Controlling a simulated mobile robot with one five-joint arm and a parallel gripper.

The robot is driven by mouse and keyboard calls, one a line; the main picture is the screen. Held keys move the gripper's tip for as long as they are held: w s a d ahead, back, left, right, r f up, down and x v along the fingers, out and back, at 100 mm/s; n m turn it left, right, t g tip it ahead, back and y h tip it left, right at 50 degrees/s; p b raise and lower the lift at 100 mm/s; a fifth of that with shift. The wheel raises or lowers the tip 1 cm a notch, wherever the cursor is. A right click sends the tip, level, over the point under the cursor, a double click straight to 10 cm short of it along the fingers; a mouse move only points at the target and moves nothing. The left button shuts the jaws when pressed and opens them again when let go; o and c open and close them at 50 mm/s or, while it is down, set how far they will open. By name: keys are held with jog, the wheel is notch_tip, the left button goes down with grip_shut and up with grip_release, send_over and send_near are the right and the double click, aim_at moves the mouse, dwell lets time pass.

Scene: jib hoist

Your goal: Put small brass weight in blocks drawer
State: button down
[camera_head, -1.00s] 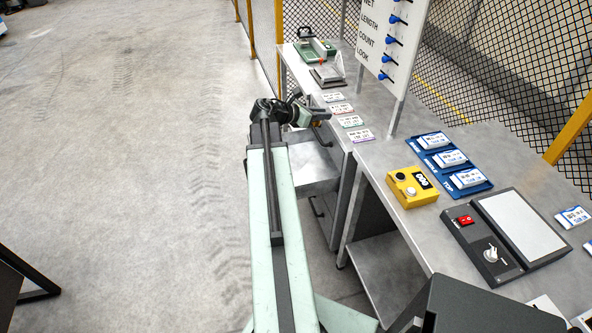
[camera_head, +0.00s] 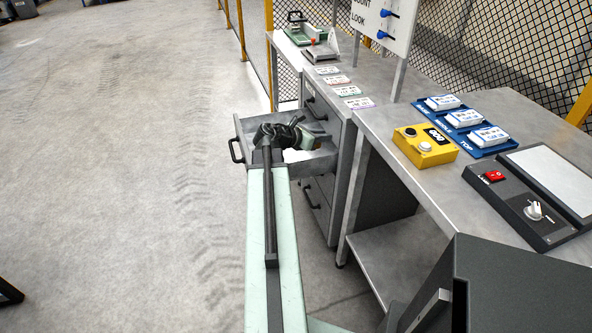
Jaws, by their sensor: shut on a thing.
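My gripper (camera_head: 316,142) is at the open drawer (camera_head: 262,121), at its right part near the cabinet face. A small brownish-gold spot at the jaws is probably the small brass weight (camera_head: 318,145), and the jaws are shut on it. My arm and gripper hide most of it and part of the drawer's inside. The drawer is pulled well out of the grey cabinet, with its handle on the left end. I cannot read a label that names it the blocks drawer. I cannot tell how deep the gripper is in it.
A shut drawer (camera_head: 312,102) lies above the open one and another shut drawer (camera_head: 313,194) below. The bench top holds cards, a green device (camera_head: 304,36), a yellow box (camera_head: 425,146), a blue tray (camera_head: 487,150) and a lamp panel (camera_head: 522,205).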

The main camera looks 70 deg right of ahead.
notch_tip(320, 180, down, 9)
jog(key=s+b, duration=0.2)
jog(key=b, duration=0.7)
send_over(308, 156)
notch_tip(308, 156, down, 3)
jog(key=shift+w+f+b, duration=0.1)
jog(key=shift+f+b, duration=2.5)
jog(key=shift+b, duration=0.05)
jog(key=c, duration=1.3)
grip_release()
